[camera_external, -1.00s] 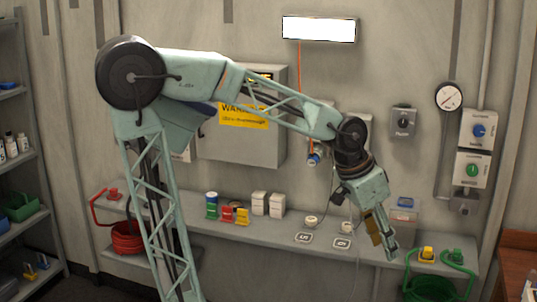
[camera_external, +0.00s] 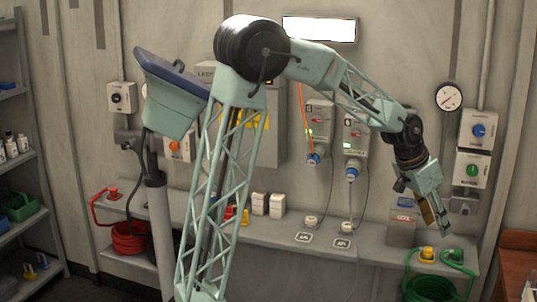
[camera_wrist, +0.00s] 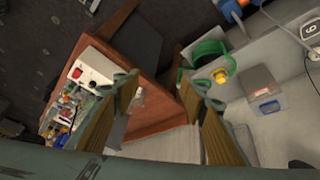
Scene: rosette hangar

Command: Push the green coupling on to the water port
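The green coupling (camera_external: 457,256) sits at the right end of the wall shelf, joined to a green hose (camera_external: 428,289) that hangs below. My gripper (camera_external: 443,222) is above and slightly left of it, pointing down, apart from it. In the wrist view, my gripper (camera_wrist: 163,86) has its two fingers spread with nothing between them. The green hose (camera_wrist: 206,48) shows there beyond the right finger; I cannot make out the coupling surely. A grey wall fitting (camera_external: 463,203) hangs below a panel with a green knob (camera_external: 472,170); I cannot tell if it is the water port.
A yellow coupling (camera_external: 428,254) stands just left of the green one. A grey box with a blue top (camera_external: 401,228) is on the shelf further left. A wooden bench (camera_external: 518,262) is at the right. A gauge (camera_external: 448,97) is on the wall above.

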